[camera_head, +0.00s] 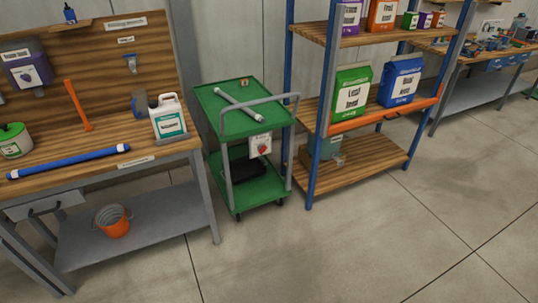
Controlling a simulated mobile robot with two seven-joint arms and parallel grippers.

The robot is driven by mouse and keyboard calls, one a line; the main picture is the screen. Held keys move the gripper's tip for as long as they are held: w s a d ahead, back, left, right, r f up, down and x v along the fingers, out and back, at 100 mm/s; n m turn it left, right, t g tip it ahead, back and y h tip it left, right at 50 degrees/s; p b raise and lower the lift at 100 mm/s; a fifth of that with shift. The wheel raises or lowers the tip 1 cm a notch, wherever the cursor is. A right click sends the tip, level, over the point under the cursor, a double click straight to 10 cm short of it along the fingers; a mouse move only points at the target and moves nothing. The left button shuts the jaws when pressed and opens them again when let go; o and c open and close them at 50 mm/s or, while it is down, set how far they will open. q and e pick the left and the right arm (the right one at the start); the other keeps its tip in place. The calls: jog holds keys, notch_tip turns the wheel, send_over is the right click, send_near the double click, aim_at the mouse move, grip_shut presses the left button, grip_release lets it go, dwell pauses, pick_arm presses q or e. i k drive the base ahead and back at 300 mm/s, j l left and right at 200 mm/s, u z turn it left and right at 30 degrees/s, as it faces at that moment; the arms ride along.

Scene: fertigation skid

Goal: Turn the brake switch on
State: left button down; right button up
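A green two-shelf cart (262,190) with a grey push handle (262,100) stands between the workbench and the shelf rack. A small white plate (260,145) with a red mark hangs at the cart's front, below the top tray. It is too small to tell whether this plate is a brake switch or a label. No clearly recognisable brake switch shows, so its on or off position cannot be read. The cart's small dark casters touch the floor. Neither of my grippers is in view.
A wooden workbench (105,155) with a white jug (168,118) and a blue tube (70,162) stands left. A white tube (238,103) lies on the cart. A blue-posted rack (360,165) with bags stands right. The concrete floor (345,240) in front is clear.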

aim_at(261, 148)
jog(key=i+l, duration=0.55)
jog(key=i, duration=0.15)
jog(key=i+l+u, duration=0.1)
jog(key=u, duration=0.3)
jog(key=i+l+u, duration=0.15)
jog(key=i+u, duration=0.2)
jog(key=i+l+u, duration=0.1)
jog(key=u, duration=0.3)
jog(key=i+l, duration=0.15)
jog(key=i, duration=0.25)
jog(key=i+l+u, duration=0.15)
jog(key=i, duration=0.2)
